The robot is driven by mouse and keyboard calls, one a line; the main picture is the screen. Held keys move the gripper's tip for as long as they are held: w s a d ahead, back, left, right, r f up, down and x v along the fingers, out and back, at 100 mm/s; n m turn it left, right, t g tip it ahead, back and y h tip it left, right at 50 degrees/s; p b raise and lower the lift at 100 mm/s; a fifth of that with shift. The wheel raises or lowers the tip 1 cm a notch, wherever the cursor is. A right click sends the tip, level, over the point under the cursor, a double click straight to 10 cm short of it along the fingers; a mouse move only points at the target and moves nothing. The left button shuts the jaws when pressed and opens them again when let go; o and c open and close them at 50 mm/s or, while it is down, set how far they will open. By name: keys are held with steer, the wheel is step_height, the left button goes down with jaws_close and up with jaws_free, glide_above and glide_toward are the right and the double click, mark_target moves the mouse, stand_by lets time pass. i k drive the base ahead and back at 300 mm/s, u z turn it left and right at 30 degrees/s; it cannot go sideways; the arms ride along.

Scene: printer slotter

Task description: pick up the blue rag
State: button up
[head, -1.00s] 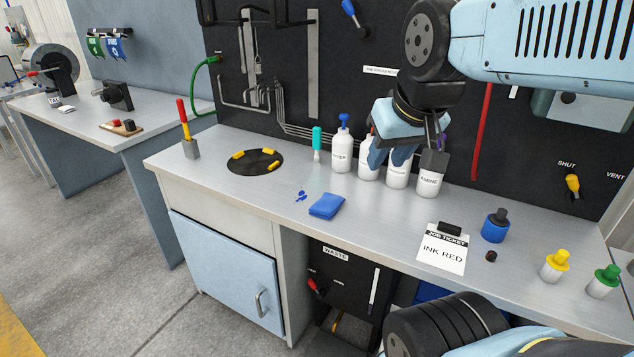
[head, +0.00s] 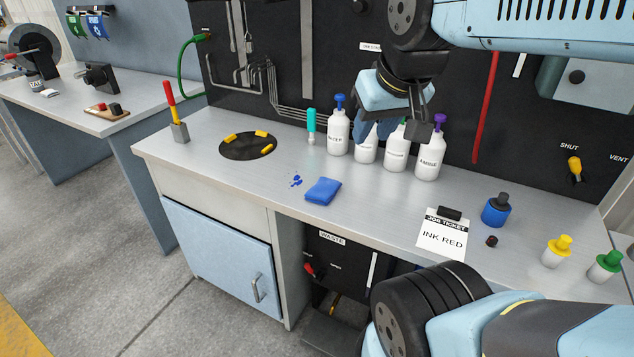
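The blue rag (head: 323,191) lies folded in a small pad on the grey workbench top, near its front edge. Small blue spots (head: 296,180) mark the bench just left of it. My gripper (head: 400,130) points down in front of the white bottles, above, behind and to the right of the rag, clear of it. The gripper's fingers overlap the bottles in the picture, so I cannot tell how far apart they are. No rag is in it.
White bottles (head: 428,158) stand in a row behind the rag, close to my gripper. A teal-handled tool (head: 311,122) and a dark round plate (head: 247,146) are to the left.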

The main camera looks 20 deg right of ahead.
mark_target(323, 192)
steer(key=z, duration=0.8)
steer(key=k, duration=1.25)
steer(key=u, duration=0.55)
steer(key=i, duration=1)
steer(key=z, duration=0.05)
